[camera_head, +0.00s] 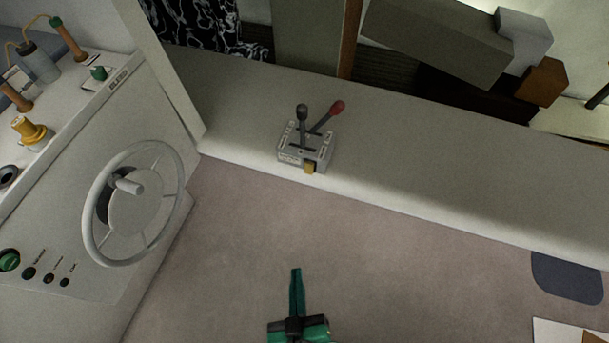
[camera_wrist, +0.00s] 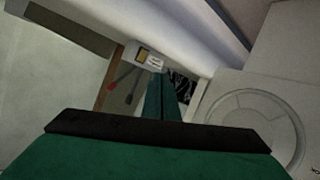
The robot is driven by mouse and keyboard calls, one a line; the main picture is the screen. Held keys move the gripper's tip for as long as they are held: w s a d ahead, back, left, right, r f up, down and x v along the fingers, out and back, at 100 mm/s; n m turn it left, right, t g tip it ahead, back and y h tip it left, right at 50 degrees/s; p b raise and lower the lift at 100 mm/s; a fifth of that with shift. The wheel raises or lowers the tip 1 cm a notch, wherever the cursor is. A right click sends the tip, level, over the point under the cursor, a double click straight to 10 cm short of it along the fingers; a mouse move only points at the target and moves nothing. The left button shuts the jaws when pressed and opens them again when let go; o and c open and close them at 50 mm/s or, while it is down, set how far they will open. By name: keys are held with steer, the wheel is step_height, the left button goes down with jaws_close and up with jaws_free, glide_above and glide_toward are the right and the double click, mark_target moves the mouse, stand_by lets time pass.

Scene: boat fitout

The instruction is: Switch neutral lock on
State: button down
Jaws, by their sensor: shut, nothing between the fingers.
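A grey control box (camera_head: 305,148) sits on the long light ledge, with a black-knobbed lever (camera_head: 302,112) and a red-knobbed lever (camera_head: 337,107) on top. A small yellow-brown tab (camera_head: 310,168), which may be the neutral lock, is on its front face. The box (camera_wrist: 149,60) and tab (camera_wrist: 142,54) also show in the wrist view, with the red knob (camera_wrist: 111,86) beside them. My green gripper (camera_head: 296,270) is shut and empty, over the floor in front of the ledge and apart from the box. Its fingers (camera_wrist: 168,75) point towards the box in the wrist view.
A white console with a steering wheel (camera_head: 137,203) and several buttons stands on the left. The long ledge (camera_head: 430,165) runs across behind the floor. The floor (camera_head: 400,270) between my gripper and the ledge is clear. A dark blue pad (camera_head: 567,278) is at the right.

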mark_target(308, 171)
steer(key=w+a+r+n+g+h, duration=0.1)
steer(key=w+n+h, duration=0.3)
steer(key=w+n, duration=0.6)
steer(key=w+a+g, duration=0.1)
steer(key=w, duration=0.9)
steer(key=shift+w+a+h, duration=0.2)
steer(key=shift+w+h, duration=0.15)
steer(key=shift+h, duration=0.05)
steer(key=x, duration=1.4)
steer(key=shift+d+f, duration=0.1)
steer(key=shift+f, duration=0.05)
steer(key=shift+s, duration=0.15)
